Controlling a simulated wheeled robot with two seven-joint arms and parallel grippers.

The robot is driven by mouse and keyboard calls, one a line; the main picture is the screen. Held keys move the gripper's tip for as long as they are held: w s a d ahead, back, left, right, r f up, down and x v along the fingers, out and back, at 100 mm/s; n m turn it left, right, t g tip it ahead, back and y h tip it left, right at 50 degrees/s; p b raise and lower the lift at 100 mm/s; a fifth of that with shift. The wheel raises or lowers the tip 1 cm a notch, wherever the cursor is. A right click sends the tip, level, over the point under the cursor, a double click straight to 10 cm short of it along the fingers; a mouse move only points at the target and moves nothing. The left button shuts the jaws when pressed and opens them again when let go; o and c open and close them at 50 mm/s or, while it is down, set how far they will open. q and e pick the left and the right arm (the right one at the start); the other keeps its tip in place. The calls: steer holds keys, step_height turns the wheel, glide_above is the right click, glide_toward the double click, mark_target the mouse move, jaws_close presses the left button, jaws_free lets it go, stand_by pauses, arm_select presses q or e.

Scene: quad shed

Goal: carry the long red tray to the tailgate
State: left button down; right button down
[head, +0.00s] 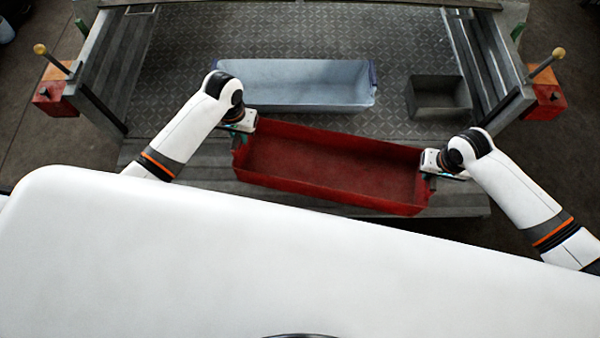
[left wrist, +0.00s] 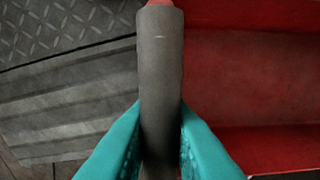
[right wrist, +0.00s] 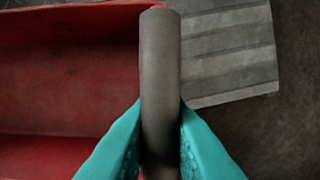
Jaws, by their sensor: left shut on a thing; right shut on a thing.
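The long red tray (head: 330,165) is empty and lies across the middle of the head view, slightly slanted, its right end nearer me. It shows over the ribbed grey tailgate (head: 205,170); I cannot tell whether it touches it. My left gripper (head: 240,135) is shut on the grey handle (left wrist: 160,70) at the tray's left end. My right gripper (head: 432,170) is shut on the grey handle (right wrist: 160,70) at its right end. The red tray also shows in the left wrist view (left wrist: 250,80) and the right wrist view (right wrist: 70,75).
On the checker-plate bed (head: 300,35) behind the tray stand a long pale blue-grey tray (head: 300,85) and a small grey metal box (head: 440,98). Red corner blocks with yellow-knobbed levers stand at left (head: 55,98) and right (head: 545,100). Tailgate shows clear left of the tray.

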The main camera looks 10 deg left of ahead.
mark_target(242, 144)
arm_select(q)
steer(key=shift+a+f, duration=0.1)
steer(key=shift+f, duration=0.05)
arm_select(e)
steer(key=shift+w+d+f, duration=0.1)
steer(key=shift+d+f, duration=0.05)
